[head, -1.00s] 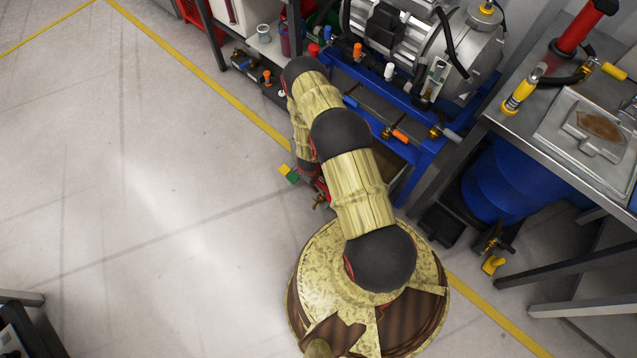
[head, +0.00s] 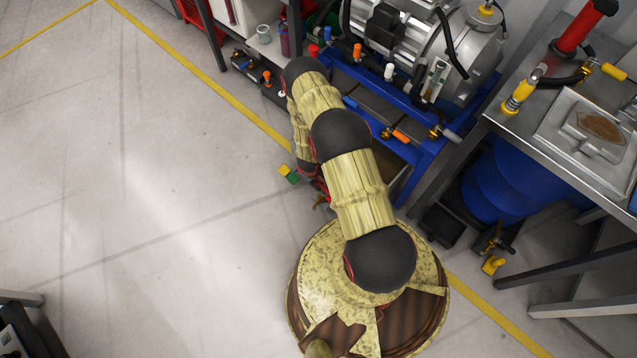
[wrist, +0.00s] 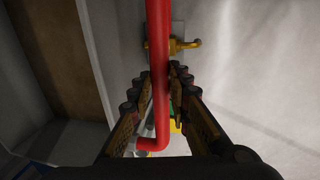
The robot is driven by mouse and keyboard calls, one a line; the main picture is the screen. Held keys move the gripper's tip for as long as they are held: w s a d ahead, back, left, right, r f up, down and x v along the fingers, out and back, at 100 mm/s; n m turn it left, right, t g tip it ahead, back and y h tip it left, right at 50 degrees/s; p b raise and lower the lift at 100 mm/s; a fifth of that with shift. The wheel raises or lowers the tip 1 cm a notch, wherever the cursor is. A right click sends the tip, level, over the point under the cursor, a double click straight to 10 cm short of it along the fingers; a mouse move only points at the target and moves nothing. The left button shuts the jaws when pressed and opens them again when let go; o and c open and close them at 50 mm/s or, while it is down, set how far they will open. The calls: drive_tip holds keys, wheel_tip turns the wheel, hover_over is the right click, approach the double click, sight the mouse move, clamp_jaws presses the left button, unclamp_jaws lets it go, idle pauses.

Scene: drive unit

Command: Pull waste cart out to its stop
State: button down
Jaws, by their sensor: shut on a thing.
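The waste cart seems to be the grey-walled box (wrist: 85,55) with a brown inside at the left of the wrist view. A red bar handle (wrist: 157,60) runs upright through the middle of that view. My gripper (wrist: 158,85) has a finger on each side of the bar and is shut on it. A brass fitting (wrist: 178,45) sits behind the bar. In the head view my arm hides most of the gripper and handle. A little of the cart's inside (head: 397,185) shows beside the blue frame.
The blue frame (head: 425,160) carries a pump (head: 460,45) above the cart. A steel bench (head: 510,125) with a blue drum (head: 510,180) below stands at right. Small yellow and green pieces (head: 288,174) show beside my arm. The floor (head: 150,210) at left is clear.

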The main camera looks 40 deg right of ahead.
drive_tip(key=shift+s+a, duration=0.1)
drive_tip(key=shift+a, duration=0.45)
drive_tip(key=c, duration=1.7)
unclamp_jaws()
drive_tip(key=shift+a, duration=0.1)
drive_tip(key=shift+r, duration=0.1)
drive_tip(key=r, duration=0.4)
drive_tip(key=a+r, duration=0.1)
drive_tip(key=r, duration=0.2)
drive_tip(key=a+r, duration=0.1)
drive_tip(key=r, duration=0.3)
drive_tip(key=shift+s+a+r, duration=0.1)
drive_tip(key=shift+r, duration=0.2)
